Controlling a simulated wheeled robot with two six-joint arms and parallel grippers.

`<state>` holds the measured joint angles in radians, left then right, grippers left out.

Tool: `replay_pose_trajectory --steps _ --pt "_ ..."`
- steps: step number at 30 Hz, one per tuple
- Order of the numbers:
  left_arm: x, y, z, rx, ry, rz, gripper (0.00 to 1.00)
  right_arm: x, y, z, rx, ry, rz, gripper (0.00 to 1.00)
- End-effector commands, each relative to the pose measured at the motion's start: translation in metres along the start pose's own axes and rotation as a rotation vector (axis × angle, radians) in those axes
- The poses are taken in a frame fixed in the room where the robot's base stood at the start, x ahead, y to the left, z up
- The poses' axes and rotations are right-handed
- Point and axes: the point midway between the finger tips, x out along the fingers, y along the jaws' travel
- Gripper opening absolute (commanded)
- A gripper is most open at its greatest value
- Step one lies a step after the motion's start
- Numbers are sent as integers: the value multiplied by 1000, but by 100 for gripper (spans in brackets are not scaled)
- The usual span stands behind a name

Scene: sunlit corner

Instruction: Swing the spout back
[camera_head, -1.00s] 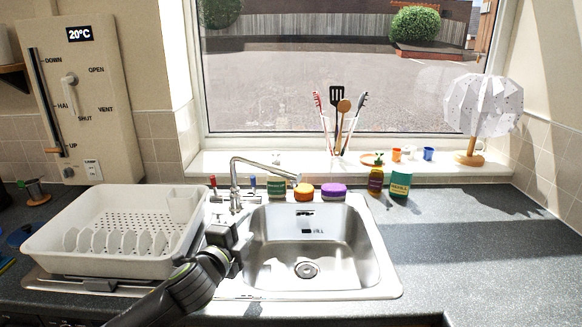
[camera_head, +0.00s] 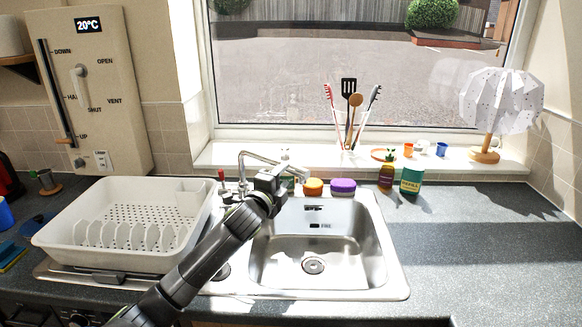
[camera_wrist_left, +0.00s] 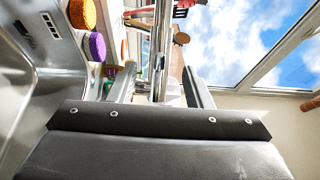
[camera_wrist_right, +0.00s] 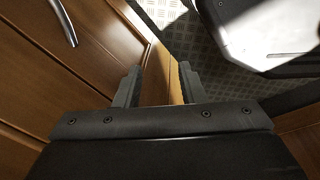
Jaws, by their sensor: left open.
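The chrome tap's spout (camera_head: 260,157) rises behind the sink (camera_head: 384,262) and reaches right over its back edge in the head view. My left gripper (camera_head: 288,180) is at the spout's outer end and hides part of the tap. In the left wrist view the left gripper (camera_wrist_left: 160,90) is open, with a chrome pipe (camera_wrist_left: 161,45) showing between its fingers. I cannot tell whether either finger touches it. My right gripper (camera_wrist_right: 160,88) shows only in its wrist view, open and empty, near wooden cupboard fronts (camera_wrist_right: 50,75).
A white dish rack (camera_head: 75,260) stands left of the sink. Utensils and a lamp (camera_head: 500,100) are on the sill. The right counter (camera_head: 480,240) is clear.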

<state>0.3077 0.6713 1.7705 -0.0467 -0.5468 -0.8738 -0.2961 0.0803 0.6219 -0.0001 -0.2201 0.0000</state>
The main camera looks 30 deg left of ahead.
Motion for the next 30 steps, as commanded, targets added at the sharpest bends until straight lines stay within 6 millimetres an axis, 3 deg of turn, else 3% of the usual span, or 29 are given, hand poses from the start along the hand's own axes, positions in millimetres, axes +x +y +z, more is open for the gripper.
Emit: replay_pose_trajectory --steps 6,12,25,30 --pt "32 -2 0 -2 -1 0 46 -7 1 -1 0 0 0 36" --pt "49 -1 0 -1 -1 1 46 -10 1 0 0 -1 0 36" --pt "55 0 0 1 0 0 46 -11 1 4 1 -7 0 36" --pt "55 0 0 1 -1 0 25 -11 1 4 1 -7 0 36"
